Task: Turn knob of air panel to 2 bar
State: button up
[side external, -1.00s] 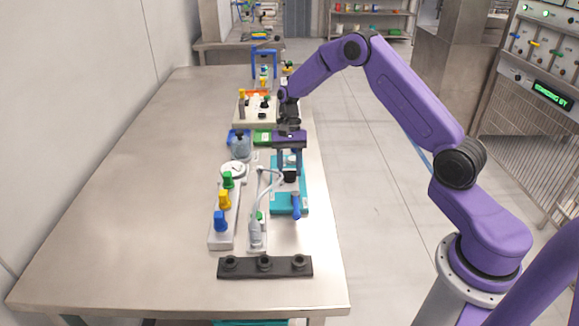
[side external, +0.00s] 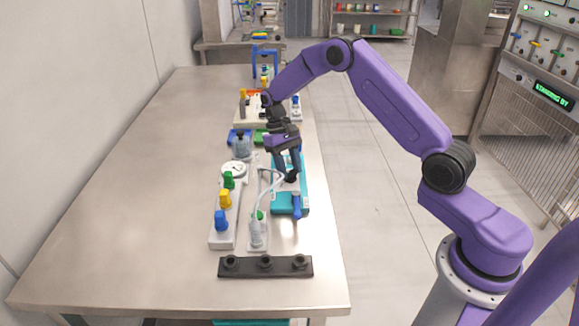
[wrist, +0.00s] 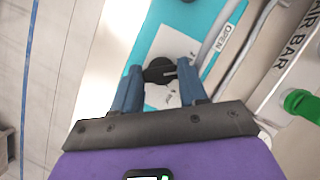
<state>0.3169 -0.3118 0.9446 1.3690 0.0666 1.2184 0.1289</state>
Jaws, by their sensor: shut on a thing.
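The black knob (wrist: 159,70) sits over a white marked plate on a teal panel (wrist: 203,20). The marks on the plate are too small to read. My gripper (wrist: 161,68) is shut on the knob, with one blue finger on each side of it. In the side view, my gripper (side external: 288,176) reaches down to the black knob from above and behind, and its body is tilted. The teal panel (side external: 278,202) lies near the right edge of the table, with a blue lever (side external: 296,205) at its near end. A round white gauge (side external: 233,170) stands to its left.
A pale block with blue, yellow and green knobs (side external: 225,199) stands left of the panel. A black three-socket bar (side external: 265,267) is in front. The table's left side is clear.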

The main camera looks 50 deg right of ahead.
jog(key=shift+n+h, duration=0.4)
jog(key=shift+n, duration=0.5)
jog(key=shift+w, duration=0.1)
jog(key=o, duration=1.1)
jog(key=shift+c, duration=0.2)
jog(key=shift+r, duration=0.1)
jog(key=v, duration=1.7)
jog(key=shift+a+r, duration=0.1)
jog(key=shift+r, duration=0.1)
